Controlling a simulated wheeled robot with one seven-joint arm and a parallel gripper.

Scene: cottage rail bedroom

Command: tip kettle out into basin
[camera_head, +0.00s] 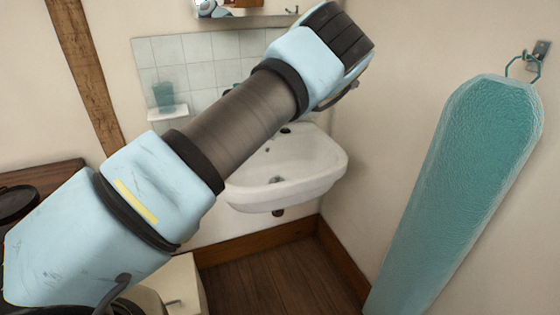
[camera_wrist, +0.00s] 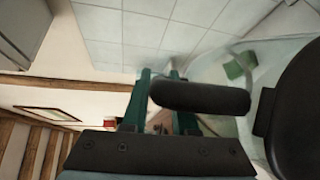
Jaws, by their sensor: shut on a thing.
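The white basin (camera_head: 290,165) is fixed to the wall in the corner in the head view, partly behind my arm. In the wrist view, a pale curved surface (camera_wrist: 212,70) at the right may be the basin; I cannot tell for sure. My gripper (camera_wrist: 160,112) shows its green fingers in the wrist view, shut on a black bar that looks like the kettle's handle (camera_wrist: 205,97). A large dark rounded form at the right edge looks like part of the kettle (camera_wrist: 298,110). Its spout and contents are hidden. In the head view my arm hides the gripper and kettle.
A teal ironing board (camera_head: 460,180) hangs on the right wall. A small shelf with a teal cup (camera_head: 164,95) is on the tiles left of the basin. A higher shelf (camera_head: 240,21) is above. The floor below the basin is clear where visible.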

